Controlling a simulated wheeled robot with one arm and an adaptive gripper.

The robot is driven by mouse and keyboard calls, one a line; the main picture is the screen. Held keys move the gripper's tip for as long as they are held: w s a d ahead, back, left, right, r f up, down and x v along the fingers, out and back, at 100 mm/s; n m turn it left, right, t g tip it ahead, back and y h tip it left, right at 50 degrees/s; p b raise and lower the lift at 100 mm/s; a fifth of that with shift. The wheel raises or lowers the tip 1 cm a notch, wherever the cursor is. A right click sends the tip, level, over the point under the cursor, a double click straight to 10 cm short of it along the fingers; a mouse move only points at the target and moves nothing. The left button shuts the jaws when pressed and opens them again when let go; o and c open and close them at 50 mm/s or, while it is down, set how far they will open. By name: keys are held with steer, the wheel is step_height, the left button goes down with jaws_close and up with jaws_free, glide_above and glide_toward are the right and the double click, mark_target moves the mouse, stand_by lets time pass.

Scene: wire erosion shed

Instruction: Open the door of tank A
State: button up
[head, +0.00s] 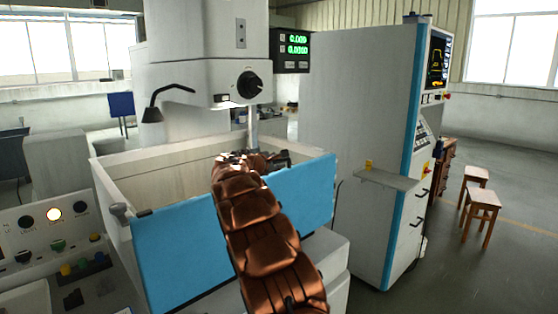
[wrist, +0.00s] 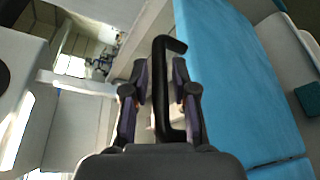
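The tank (head: 170,172) is an open-topped pale box with a blue front door (head: 180,255), which stands upright across its front and looks closed. I cannot read a label on the tank. My copper arm crosses over the door, and my gripper (head: 262,160) is at its top edge, small and partly hidden in the head view. In the wrist view the blue door (wrist: 235,80) fills the right side.
A machine head with a black knob (head: 249,85) hangs over the tank. A control panel (head: 55,235) with buttons is at the lower left. A tall control cabinet (head: 345,110) with a shelf (head: 387,180) stands to the right. Stools (head: 482,205) stand farther right on open floor.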

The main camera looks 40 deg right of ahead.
steer(key=shift+w+d+f, duration=0.2)
steer(key=shift+d, duration=0.3)
jaws_close()
